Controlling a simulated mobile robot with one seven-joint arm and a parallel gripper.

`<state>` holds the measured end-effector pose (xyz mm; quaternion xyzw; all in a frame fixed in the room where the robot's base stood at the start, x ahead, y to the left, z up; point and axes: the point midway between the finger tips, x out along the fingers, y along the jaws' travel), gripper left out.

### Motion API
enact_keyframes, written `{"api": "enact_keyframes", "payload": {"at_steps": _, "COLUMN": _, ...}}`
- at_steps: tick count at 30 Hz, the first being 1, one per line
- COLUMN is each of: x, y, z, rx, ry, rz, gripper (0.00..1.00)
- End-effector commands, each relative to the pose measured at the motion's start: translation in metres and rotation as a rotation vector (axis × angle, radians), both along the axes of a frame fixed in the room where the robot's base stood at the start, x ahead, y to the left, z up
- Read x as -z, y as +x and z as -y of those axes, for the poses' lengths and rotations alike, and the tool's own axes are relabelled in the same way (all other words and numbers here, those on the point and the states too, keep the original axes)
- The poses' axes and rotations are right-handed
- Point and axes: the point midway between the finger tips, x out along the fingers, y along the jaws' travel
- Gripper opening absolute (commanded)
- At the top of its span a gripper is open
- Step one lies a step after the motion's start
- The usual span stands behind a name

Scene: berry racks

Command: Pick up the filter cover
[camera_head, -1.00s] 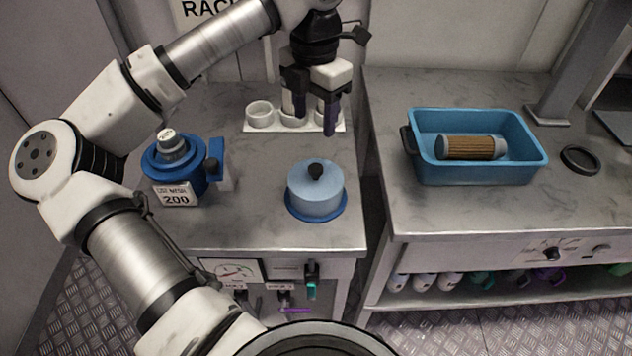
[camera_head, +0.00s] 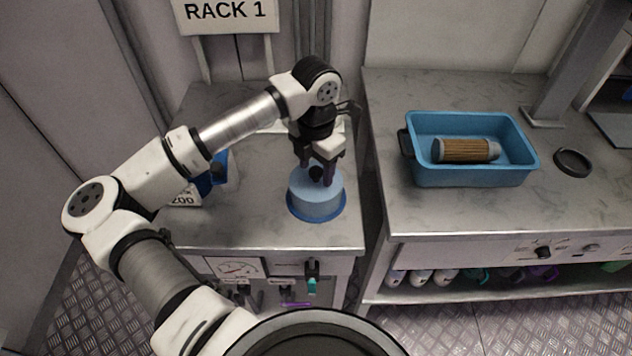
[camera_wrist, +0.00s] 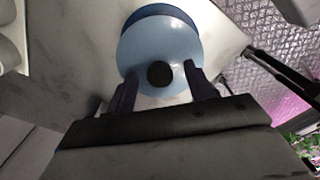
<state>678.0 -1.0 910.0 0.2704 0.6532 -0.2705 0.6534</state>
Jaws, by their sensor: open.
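The filter cover (camera_head: 316,199) is a light-blue round lid with a black knob, sitting on a darker blue base on the left counter. In the wrist view the cover (camera_wrist: 150,45) fills the upper middle, with its knob (camera_wrist: 160,74) between the fingers. My gripper (camera_head: 318,176) is open and points down at the cover, its dark fingers on either side of the knob. In the wrist view my gripper (camera_wrist: 160,82) holds nothing. Whether the fingers touch the knob cannot be told.
A blue housing (camera_head: 219,170) with a "200" label is partly hidden behind my arm. A blue tub (camera_head: 470,176) with a brown ribbed filter (camera_head: 466,150) stands on the right counter, beside a black ring (camera_head: 573,162). A gap separates the counters.

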Motion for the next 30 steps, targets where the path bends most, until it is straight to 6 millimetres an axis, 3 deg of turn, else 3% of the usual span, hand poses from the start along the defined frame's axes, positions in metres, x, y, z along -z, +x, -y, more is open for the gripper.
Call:
{"api": "enact_keyframes", "payload": {"at_steps": 7, "x": 0.0023, "y": -0.0001, "z": -0.0002, "rx": 0.000, "ry": 0.001, "rz": 0.001, "gripper": 0.53}}
{"api": "enact_keyframes", "payload": {"at_steps": 19, "x": 0.0019, "y": 0.0000, "z": -0.0001, "rx": 0.000, "ry": 0.000, "rz": 0.000, "gripper": 0.01}}
{"api": "enact_keyframes", "payload": {"at_steps": 30, "x": 0.0004, "y": 0.0002, "z": -0.0002, "rx": 0.000, "ry": 0.001, "rz": 0.001, "gripper": 0.00}}
